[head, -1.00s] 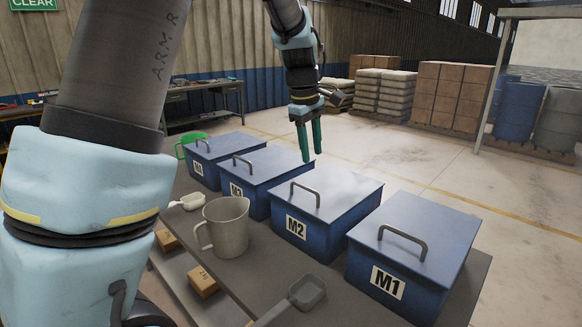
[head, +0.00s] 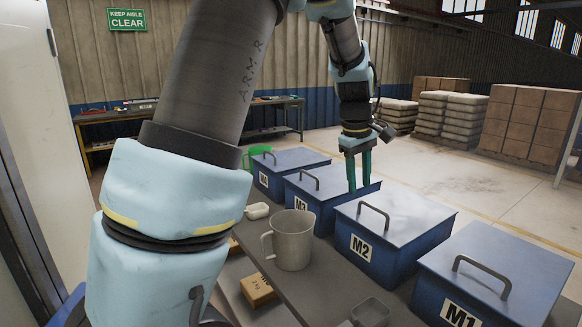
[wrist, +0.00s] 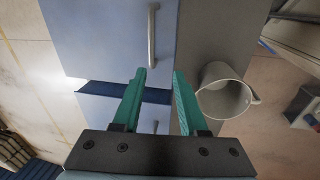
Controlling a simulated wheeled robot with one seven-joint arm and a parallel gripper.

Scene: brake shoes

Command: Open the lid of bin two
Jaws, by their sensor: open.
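Bin two is the blue box labelled M2 (head: 402,222), on the bench between M3 and M1. Its flat lid is shut, with a grey bar handle (head: 374,214) standing up on it. My gripper (head: 359,187) points down with two green fingers, open and empty. In the head view it is above the far side of the bins, around the gap between M3 and M2, apart from the handle. In the wrist view the open fingertips (wrist: 160,72) are near that gap. The upper lid there, which appears to be M2's, has its handle (wrist: 152,35) beyond the fingertips.
M1 (head: 490,275) stands to the right of M2; M3 (head: 325,198) and another bin (head: 285,170) stand to the left, lids shut. A grey jug (head: 293,243) stands in front of the bins. A scoop (head: 370,312) lies at the bench front.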

